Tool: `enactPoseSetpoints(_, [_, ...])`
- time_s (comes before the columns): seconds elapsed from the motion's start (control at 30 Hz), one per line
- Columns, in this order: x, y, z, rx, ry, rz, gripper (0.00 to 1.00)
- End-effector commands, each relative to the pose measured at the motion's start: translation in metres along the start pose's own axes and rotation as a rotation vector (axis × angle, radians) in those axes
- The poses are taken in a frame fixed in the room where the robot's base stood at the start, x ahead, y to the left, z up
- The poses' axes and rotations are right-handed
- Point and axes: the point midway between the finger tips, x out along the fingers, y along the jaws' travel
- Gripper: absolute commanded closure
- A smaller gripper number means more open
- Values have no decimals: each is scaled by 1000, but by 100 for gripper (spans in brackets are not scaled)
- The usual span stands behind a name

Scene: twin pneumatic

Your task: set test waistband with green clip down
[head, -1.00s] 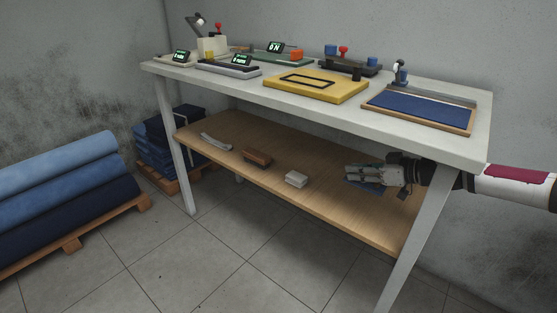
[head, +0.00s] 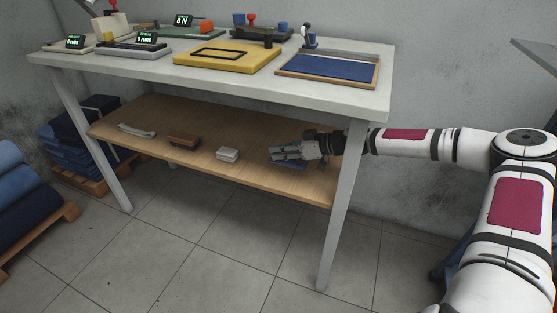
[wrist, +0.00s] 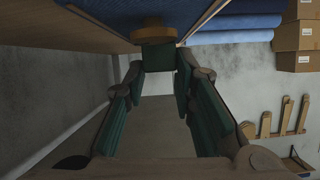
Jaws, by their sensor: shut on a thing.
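My gripper (head: 276,150) is over the right part of the wooden lower shelf (head: 240,176), under the tabletop. Dark blue cloth of the test waistband (head: 293,166) shows just below the fingers in the head view. In the wrist view the two dark green-padded fingers (wrist: 158,72) close in on a small green block, which looks like the clip (wrist: 158,57). A blue denim surface (wrist: 135,8) lies beyond, along the top. My fingers hide most of the waistband in the head view. I cannot tell whether it touches the shelf.
A white block (head: 228,154), a brown brush-like block (head: 184,140) and a pale curved piece (head: 136,130) lie left on the shelf. The tabletop (head: 345,102) is close above my gripper. A table leg (head: 340,210) stands right, beside my arm.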

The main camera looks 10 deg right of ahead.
Motion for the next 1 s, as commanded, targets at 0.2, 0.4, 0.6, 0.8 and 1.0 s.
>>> enactPoseSetpoints(0.2, [14, 2, 33, 3, 1, -1, 100])
enactPoseSetpoints(0.4, [15, 3, 35, 0, 0, 0, 100])
enactPoseSetpoints(0.6, [16, 3, 38, 1, 0, 0, 100])
enactPoseSetpoints(0.8, [16, 3, 38, 1, 0, 0, 56])
enactPoseSetpoints(1.0, [16, 3, 37, 1, 0, 0, 56])
